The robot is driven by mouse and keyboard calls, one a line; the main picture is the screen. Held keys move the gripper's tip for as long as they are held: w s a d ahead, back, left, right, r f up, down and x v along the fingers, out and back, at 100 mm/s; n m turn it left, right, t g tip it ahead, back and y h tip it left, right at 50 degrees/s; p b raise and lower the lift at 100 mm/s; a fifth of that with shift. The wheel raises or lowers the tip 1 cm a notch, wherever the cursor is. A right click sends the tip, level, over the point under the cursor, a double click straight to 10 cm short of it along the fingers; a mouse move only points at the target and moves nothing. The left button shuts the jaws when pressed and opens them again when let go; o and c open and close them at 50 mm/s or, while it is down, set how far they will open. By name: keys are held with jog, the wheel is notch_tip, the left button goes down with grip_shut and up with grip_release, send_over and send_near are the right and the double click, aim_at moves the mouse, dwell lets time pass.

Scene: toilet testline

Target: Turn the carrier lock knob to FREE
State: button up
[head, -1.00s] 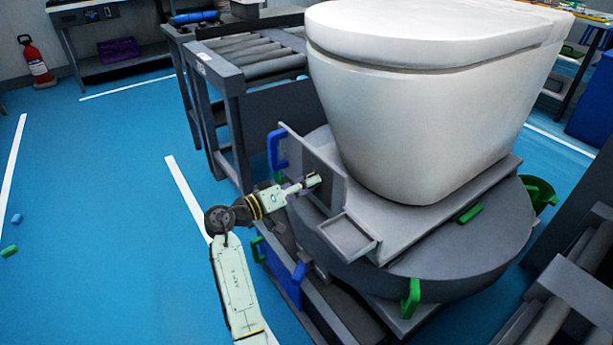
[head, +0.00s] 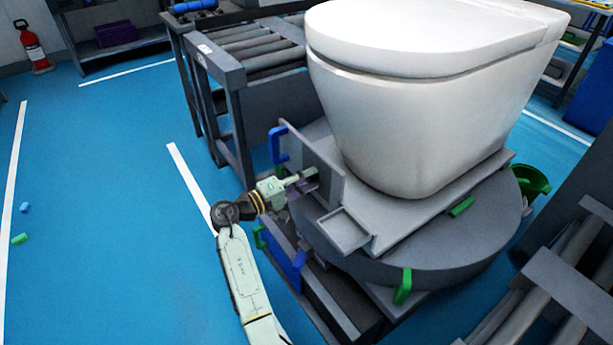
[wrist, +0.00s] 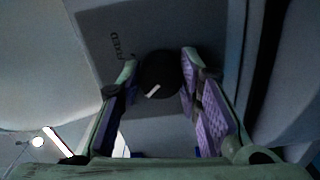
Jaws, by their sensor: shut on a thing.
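The carrier lock knob (wrist: 160,76) is a dark round knob with a white pointer mark, in the middle of the wrist view. The mark is slanted, running from lower left to upper right. The word FIXED shows on the grey panel (wrist: 92,40) at upper left of the knob; no FREE label is readable. My gripper (wrist: 158,84) has its fingertips on both sides of the knob and is shut on it. In the head view my gripper (head: 308,178) is at the upright grey plate (head: 325,170) of the carrier, and the knob is hidden there.
A white toilet (head: 410,110) sits on the carrier over a round grey turntable (head: 440,255). A blue handle (head: 277,145) is just above my gripper; green handles (head: 403,287) stick out lower down. A roller conveyor (head: 262,55) stands behind. Blue floor (head: 110,200) is open at left.

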dwell(0.3)
jog(key=o, duration=1.1)
jog(key=shift+o, duration=0.2)
jog(key=v, duration=1.2)
